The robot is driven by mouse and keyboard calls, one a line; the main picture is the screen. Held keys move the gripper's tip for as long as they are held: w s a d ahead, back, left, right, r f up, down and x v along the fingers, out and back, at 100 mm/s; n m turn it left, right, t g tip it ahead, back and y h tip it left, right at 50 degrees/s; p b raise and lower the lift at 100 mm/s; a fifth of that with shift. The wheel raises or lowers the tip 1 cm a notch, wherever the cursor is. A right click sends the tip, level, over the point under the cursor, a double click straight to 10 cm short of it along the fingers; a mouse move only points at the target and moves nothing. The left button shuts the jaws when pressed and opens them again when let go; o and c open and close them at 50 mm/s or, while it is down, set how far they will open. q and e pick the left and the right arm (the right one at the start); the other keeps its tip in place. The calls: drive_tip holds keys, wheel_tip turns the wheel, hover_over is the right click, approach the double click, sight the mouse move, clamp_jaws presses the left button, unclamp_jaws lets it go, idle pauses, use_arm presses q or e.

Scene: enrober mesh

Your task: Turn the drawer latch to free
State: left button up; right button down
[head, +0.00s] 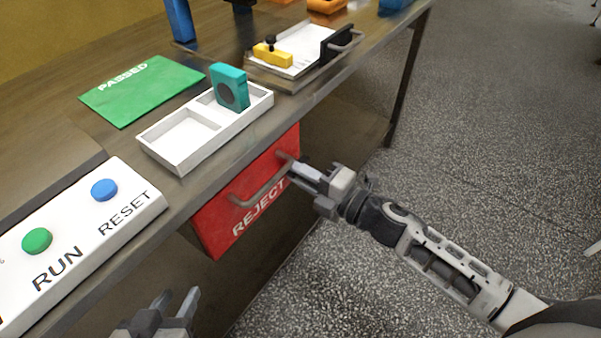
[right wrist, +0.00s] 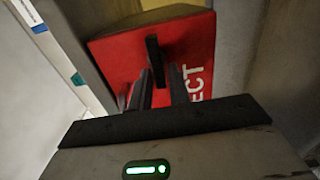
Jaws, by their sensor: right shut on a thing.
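The red drawer (head: 215,225) marked REJECT hangs under the table edge, and its red front also shows in the right wrist view (right wrist: 118,62). A grey bar handle (head: 258,190) runs across its front. My right gripper (head: 298,170) is shut on the right end of this handle; in the right wrist view the handle shows as a dark upright bar (right wrist: 155,55) between the fingers (right wrist: 160,85). I cannot make out a separate latch in either view. My left gripper (head: 179,297) is open and empty, low in front of the table, left of the drawer.
On the table (head: 120,145) stand a RUN/RESET button panel (head: 85,235), a white tray (head: 170,155) with a teal block (head: 229,88), a green PASSED mat (head: 140,92) and a tray with a yellow piece (head: 272,55). The floor (head: 480,150) at right is clear.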

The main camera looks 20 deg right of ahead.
drive_tip(key=shift+d, duration=0.1)
drive_tip(key=c, duration=1.5)
unclamp_jaws()
drive_tip(key=b+v, duration=0.1)
drive_tip(key=v, duration=1.4)
drive_tip(key=shift+s+d, duration=0.25)
drive_tip(key=shift+s, duration=0.05)
